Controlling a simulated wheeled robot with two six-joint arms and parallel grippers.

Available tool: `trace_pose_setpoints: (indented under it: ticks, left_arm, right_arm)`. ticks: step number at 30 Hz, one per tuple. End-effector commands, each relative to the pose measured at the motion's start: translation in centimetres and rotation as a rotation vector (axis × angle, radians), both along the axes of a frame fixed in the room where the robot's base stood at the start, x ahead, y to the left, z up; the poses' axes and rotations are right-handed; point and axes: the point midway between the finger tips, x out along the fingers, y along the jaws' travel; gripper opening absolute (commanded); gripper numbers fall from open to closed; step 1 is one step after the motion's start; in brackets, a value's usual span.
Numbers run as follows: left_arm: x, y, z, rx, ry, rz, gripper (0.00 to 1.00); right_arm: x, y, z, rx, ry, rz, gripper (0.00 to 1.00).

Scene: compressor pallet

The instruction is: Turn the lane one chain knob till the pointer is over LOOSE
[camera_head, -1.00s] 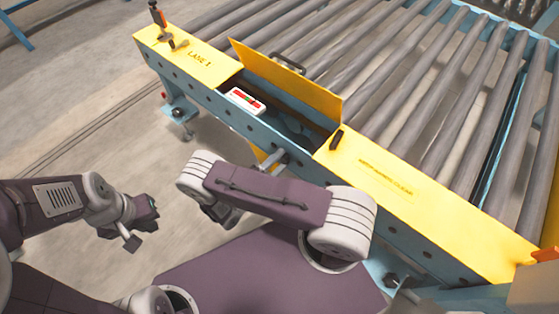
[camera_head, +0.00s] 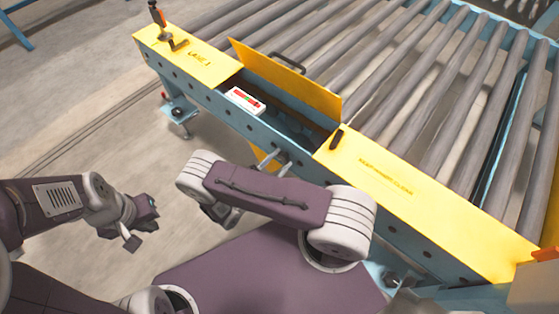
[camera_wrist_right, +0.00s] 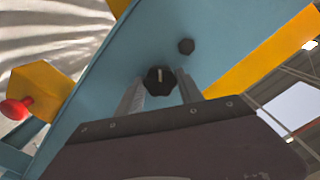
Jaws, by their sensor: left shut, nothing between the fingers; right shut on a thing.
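The black chain knob (camera_wrist_right: 159,80) is on the blue side rail of lane one, with a pale line across its face. My right gripper (camera_wrist_right: 160,92) is shut on it, one finger on each side. In the head view my right gripper (camera_head: 277,161) reaches the rail below the open box, and the knob is hidden there. A white indicator card (camera_head: 245,101) with a red band lies inside the box; its lettering and pointer are too small to read. My left gripper (camera_head: 145,218) is shut and empty, over the floor at left.
A yellow lid (camera_head: 290,80) with a black handle stands open behind the box. Metal rollers (camera_head: 430,100) fill the lane beyond. A red button on a yellow housing (camera_wrist_right: 18,108) is at left.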

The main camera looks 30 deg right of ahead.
Motion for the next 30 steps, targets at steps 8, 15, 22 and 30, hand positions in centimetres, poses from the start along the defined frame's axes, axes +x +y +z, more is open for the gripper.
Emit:
trace_pose_setpoints:
  ticks: [8,15,22,30]
  left_arm:
    - [-0.01,0.0,-0.04,0.0,0.0,0.0,0.0]
    - [0.0,0.0,-0.04,0.0,0.0,0.0,0.0]
    - [0.0,0.0,-0.03,0.0,0.0,0.0,0.0]
    - [0.0,0.0,0.26,0.0,0.0,0.0,0.0]
  right_arm:
    - [-0.03,0.03,-0.16,-0.005,0.022,-0.001,0.03]
    - [-0.04,0.03,-0.16,-0.003,0.021,0.0,0.03]
    - [-0.02,0.02,-0.11,-0.005,0.02,-0.001,0.66]
    - [-0.25,0.75,0.06,-0.006,0.019,0.003,0.66]
